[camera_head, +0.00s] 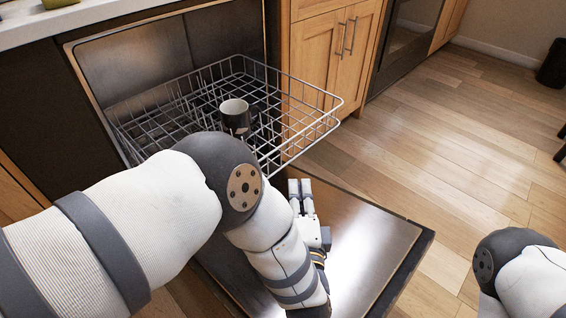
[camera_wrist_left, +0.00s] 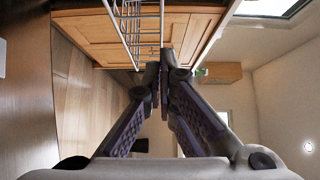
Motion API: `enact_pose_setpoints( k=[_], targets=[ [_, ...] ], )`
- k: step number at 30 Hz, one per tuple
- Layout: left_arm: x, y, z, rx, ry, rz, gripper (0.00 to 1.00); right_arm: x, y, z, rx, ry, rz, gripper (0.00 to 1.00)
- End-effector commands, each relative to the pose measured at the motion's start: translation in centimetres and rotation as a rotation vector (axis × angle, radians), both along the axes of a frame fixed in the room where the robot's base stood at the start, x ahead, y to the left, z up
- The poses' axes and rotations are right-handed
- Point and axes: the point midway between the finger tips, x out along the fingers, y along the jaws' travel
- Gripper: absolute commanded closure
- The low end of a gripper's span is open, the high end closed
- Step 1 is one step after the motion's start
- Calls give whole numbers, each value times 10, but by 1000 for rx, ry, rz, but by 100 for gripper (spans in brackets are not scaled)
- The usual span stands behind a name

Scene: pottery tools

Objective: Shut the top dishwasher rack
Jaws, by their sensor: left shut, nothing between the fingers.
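The top dishwasher rack (camera_head: 312,127) is a grey wire basket pulled out of the dishwasher in the head view. A dark mug with a pale inside (camera_head: 235,114) stands in it. My left gripper (camera_head: 300,183) is shut and empty, just in front of and below the rack's front edge, over the open door. I cannot tell whether it touches the rack. In the left wrist view my left gripper (camera_wrist_left: 163,68) has its fingers together, with the rack's wires (camera_wrist_left: 132,28) just beyond them. My right gripper is out of view; only part of my right arm shows at lower right.
The dishwasher door (camera_head: 375,250) lies folded down under my left arm. Wooden cabinets (camera_head: 325,60) stand right of the dishwasher. A pale counter (camera_head: 60,20) is above at the left.

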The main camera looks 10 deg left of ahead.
Motion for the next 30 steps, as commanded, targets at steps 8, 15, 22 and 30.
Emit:
enact_pose_setpoints(
  k=[8, 15, 22, 30],
  targets=[
    [58, 12, -2, 0, 1, 0, 100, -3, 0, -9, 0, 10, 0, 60],
    [75, 38, -1, -1, 4, 0, 100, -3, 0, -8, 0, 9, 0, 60],
    [77, 42, -1, -1, 4, -2, 100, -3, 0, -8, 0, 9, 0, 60],
    [78, 45, -1, 0, 3, -1, 100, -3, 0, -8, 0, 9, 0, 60]
  ],
)
